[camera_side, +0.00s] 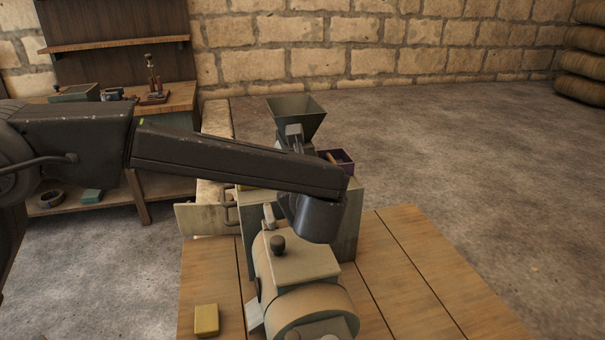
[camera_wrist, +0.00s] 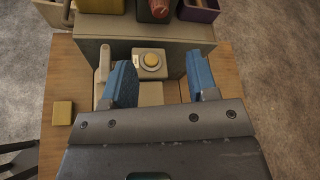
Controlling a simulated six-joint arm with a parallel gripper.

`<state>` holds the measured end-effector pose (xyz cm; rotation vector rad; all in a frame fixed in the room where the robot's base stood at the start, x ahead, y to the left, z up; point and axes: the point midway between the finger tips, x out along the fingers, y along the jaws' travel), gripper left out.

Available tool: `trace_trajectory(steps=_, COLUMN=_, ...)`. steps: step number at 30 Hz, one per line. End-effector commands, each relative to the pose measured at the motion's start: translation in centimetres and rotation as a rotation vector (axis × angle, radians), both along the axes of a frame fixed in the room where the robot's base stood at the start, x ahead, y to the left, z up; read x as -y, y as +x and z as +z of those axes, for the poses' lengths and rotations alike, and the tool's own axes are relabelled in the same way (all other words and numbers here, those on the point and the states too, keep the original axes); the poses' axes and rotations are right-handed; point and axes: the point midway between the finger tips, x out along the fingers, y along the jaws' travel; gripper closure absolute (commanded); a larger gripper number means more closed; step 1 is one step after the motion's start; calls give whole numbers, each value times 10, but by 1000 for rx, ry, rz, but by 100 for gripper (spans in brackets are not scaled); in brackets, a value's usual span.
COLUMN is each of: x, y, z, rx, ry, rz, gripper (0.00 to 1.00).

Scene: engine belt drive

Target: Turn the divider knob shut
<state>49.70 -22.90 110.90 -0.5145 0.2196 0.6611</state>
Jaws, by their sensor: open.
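In the side view, a dark knob (camera_side: 278,243) stands on the pale engine housing (camera_side: 306,262). I cannot tell for sure which is the divider knob. My gripper (camera_wrist: 158,62) is open, with blue fingers spread and nothing between them. In the side view, my arm hides the fingers and that plate.
A yellow block (camera_side: 207,320) lies on the wooden table (camera_side: 400,250) at the left. A grey hopper (camera_side: 296,115) and a purple box (camera_side: 345,160) sit on the machine. A pale lever (camera_wrist: 102,65) stands beside the left finger. The table's right side is clear.

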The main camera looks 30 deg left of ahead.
Motion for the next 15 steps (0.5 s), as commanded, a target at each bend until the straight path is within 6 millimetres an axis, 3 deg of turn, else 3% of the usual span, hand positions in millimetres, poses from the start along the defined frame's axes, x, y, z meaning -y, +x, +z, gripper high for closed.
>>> trace_trajectory(steps=5, x=-9, y=13, z=-6, rx=-9, ry=9, rz=2, gripper=46)
trace_trajectory(steps=15, x=-46, y=65, z=-30, rx=-8, ry=7, rz=2, gripper=46)
